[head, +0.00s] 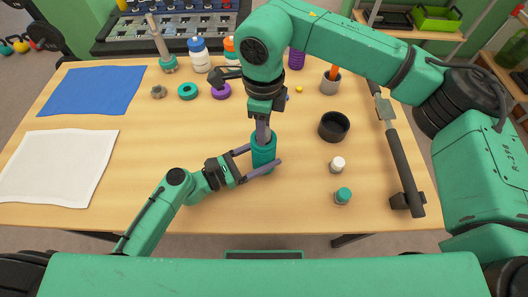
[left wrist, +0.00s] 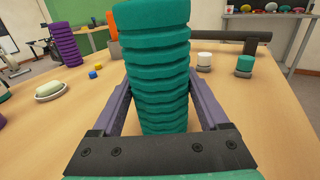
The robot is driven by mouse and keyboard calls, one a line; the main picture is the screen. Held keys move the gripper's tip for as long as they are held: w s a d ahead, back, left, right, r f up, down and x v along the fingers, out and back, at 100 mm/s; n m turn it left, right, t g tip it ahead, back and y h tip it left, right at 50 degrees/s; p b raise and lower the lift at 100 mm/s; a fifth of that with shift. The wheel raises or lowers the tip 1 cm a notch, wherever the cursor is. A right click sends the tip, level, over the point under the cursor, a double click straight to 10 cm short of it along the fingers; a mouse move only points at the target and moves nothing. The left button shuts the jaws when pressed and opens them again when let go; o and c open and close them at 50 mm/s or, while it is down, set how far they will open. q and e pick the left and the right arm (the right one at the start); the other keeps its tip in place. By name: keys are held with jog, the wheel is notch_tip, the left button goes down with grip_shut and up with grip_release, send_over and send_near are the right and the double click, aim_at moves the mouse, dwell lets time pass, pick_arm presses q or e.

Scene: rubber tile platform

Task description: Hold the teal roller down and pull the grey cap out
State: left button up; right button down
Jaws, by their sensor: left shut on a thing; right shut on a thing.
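The teal roller (head: 263,153) stands upright on the wooden table in front of me. My left gripper (head: 261,160) is shut on the roller low down, one finger on each side. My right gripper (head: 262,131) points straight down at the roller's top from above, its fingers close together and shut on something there. The grey cap is not clearly visible; the right fingers and wrist hide the roller's top end.
A black bowl (head: 334,126), a white-topped jar (head: 337,164) and a teal-topped jar (head: 343,196) stand to the right. A dark bar (head: 401,155) lies near the right edge. Rings and bottles are behind. A white cloth (head: 58,167) and blue cloth (head: 92,90) lie left.

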pick_arm(q)
jog(key=shift+f, duration=0.1)
pick_arm(e)
jog(key=shift+r, duration=0.2)
dwell(0.6)
jog(key=shift+r, duration=2.05)
pick_arm(q)
jog(key=o, duration=1.4)
jog(key=v, duration=1.2)
jog(key=shift+s, duration=0.1)
